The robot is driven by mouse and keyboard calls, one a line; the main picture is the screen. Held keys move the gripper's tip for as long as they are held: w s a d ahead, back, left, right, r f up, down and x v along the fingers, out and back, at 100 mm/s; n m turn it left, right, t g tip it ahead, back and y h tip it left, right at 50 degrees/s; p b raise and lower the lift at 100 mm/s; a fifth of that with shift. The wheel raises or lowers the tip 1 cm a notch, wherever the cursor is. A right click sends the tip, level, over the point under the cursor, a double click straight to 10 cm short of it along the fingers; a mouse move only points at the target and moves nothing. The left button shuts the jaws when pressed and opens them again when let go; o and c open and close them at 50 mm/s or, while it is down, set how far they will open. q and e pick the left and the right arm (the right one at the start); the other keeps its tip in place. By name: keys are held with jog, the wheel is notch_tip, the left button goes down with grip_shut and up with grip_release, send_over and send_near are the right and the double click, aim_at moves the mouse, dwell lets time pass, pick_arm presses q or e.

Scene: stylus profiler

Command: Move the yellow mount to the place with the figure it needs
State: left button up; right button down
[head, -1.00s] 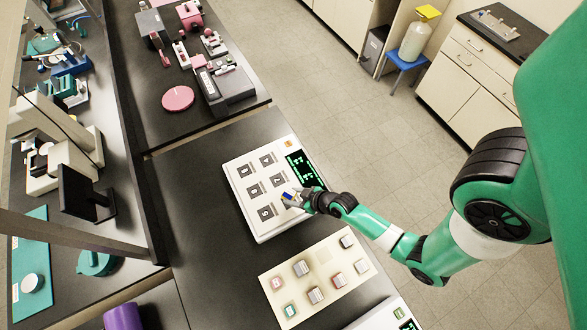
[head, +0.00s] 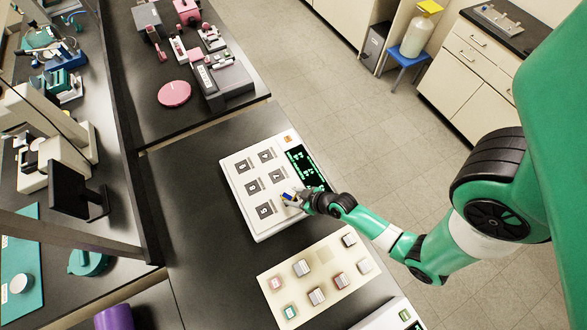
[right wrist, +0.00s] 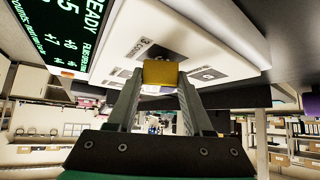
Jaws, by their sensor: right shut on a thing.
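My right gripper (head: 291,198) is shut on the yellow mount (right wrist: 160,73), a small block that shows clearly between the fingertips in the right wrist view. In the head view the mount is tiny and mostly hidden by the gripper. The gripper is over the white panel (head: 233,182), near its right side, between the dark marked squares and the screen (head: 304,167). The mount looks raised above the panel; the exact gap cannot be told. Several dark squares on the panel carry figures. The screen shows green text, partly readable as "READY" in the right wrist view. My left gripper is not in view.
A cream tray (head: 322,258) with several small mounts lies in front of the panel. Another device (head: 385,318) is cut off at the bottom edge. Pink and grey instruments (head: 222,82) stand on the far bench. The dark bench left of the panel is clear.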

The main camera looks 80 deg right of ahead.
dwell(0.4)
jog(key=shift+f+b, duration=0.5)
jog(key=shift+f, duration=0.05)
jog(key=shift+c, duration=1.1)
grip_release()
jog(key=shift+c, duration=0.4)
jog(key=shift+r, duration=0.1)
